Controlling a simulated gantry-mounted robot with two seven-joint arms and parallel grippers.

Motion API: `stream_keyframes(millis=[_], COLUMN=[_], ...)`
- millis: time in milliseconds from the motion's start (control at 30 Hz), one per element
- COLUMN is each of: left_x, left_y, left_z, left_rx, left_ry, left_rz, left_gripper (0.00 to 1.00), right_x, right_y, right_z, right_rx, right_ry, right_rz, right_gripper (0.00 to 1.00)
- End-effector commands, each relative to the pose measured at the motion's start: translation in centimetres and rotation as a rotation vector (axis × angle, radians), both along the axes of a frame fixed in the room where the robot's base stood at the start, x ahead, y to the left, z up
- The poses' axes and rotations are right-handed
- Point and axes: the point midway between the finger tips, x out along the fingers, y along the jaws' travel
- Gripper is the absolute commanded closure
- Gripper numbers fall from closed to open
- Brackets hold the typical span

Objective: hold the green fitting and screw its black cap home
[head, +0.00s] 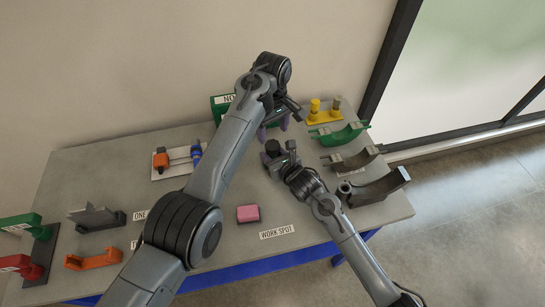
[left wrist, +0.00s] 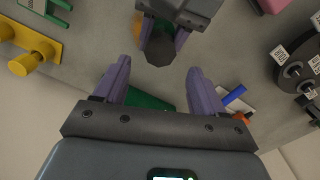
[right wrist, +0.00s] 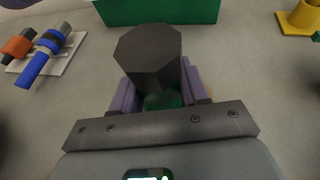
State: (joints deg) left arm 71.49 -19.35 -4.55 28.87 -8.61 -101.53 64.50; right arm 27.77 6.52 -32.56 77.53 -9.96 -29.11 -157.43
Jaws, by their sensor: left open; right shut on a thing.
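The green fitting (right wrist: 163,101) is between the purple fingers of my right gripper (right wrist: 155,95), mostly hidden by the cap and fingers. My right gripper (head: 270,158) is shut on it. The black cap (right wrist: 150,50) is faceted and sits over the fitting; it also shows in the head view (head: 273,146) and the left wrist view (left wrist: 160,50). I cannot tell how far it is screwed down. My left gripper (head: 273,127) is open and empty, behind the cap in the head view. Its two fingers (left wrist: 157,78) are apart and do not touch the cap.
A green box (head: 220,104) with a label stands at the back. A white plate with blue and orange parts (head: 178,159) lies left of my left arm. A pink block (head: 248,213) lies near the front. Yellow (head: 325,112), green and dark holders line the right side.

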Motion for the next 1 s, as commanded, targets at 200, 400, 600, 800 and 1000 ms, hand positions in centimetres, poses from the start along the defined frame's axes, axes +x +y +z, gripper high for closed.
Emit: stream_keyframes(millis=[200, 400, 600, 800, 1000], left_x=[0.0, 0.0, 0.0, 0.0, 0.0], left_y=[0.0, 0.0, 0.0, 0.0, 0.0], left_z=[-3.0, -5.3, -6.4, -6.7, -6.7], left_rx=[0.0, 0.001, 0.0, 0.0, 0.0], left_ry=[0.003, 0.002, 0.0, 0.0, 0.0], left_rz=[0.001, 0.0, 0.0, 0.001, 0.001], left_gripper=[0.3, 0.3, 0.3, 0.3, 0.39], right_x=[0.0, 0.0, 0.0, 0.0, 0.0], right_y=[0.0, 0.0, 0.0, 0.0, 0.0], right_z=[0.0, 0.0, 0.0, 0.0, 0.0], right_rx=[0.0, 0.0, 0.0, 0.0, 0.0], right_ry=[0.0, 0.0, 0.0, 0.0, 0.0], right_rz=[0.0, 0.0, 0.0, 0.0, 0.0], right_gripper=[1.0, 1.0, 1.0, 1.0, 1.0])
